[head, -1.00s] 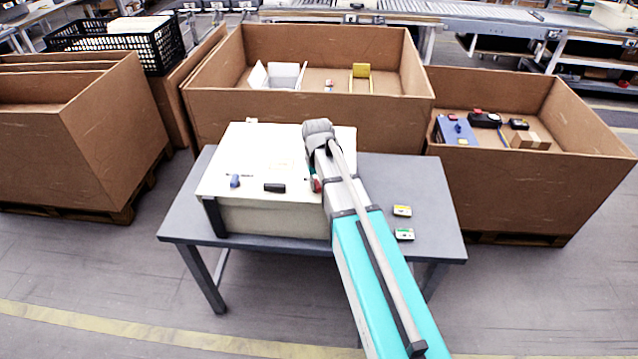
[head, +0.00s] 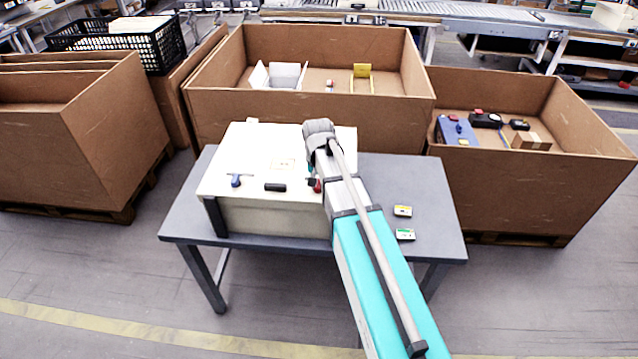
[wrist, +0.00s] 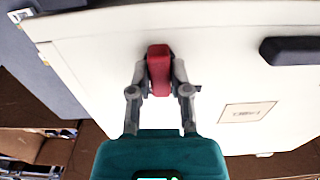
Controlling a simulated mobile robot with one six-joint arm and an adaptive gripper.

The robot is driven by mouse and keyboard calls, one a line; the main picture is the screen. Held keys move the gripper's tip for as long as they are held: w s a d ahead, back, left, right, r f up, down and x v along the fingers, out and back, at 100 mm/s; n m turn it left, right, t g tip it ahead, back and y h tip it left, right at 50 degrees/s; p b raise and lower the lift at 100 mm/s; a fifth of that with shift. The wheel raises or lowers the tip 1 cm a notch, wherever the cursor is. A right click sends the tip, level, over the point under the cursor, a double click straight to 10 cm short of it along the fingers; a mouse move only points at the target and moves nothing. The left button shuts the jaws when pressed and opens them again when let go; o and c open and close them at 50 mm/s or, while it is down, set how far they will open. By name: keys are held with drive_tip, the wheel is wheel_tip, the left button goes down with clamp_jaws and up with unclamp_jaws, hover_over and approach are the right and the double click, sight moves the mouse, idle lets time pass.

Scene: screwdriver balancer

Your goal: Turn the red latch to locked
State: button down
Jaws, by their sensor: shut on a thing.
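The red latch (head: 317,186) is on the near right part of the cream case, partly hidden by my arm in the head view. In the wrist view the red latch (wrist: 159,62) lies between the two fingertips of my gripper (wrist: 160,77), one on each side. The gripper is shut on it. The latch's long side runs up and down in that view, in line with the fingers. In the head view my gripper is mostly hidden behind my arm. The cream case (head: 240,155) lies closed on the table. A blue latch (head: 236,180) is on its near left part.
A black handle (head: 275,187) sits between the latches; it also shows in the wrist view (wrist: 292,50). A label (wrist: 247,112) is on the case. Large cardboard bins (head: 310,110) stand behind.

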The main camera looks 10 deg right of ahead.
drive_tip(key=shift+w, duration=0.15)
drive_tip(key=c, duration=0.6)
unclamp_jaws()
drive_tip(key=shift+o, duration=0.2)
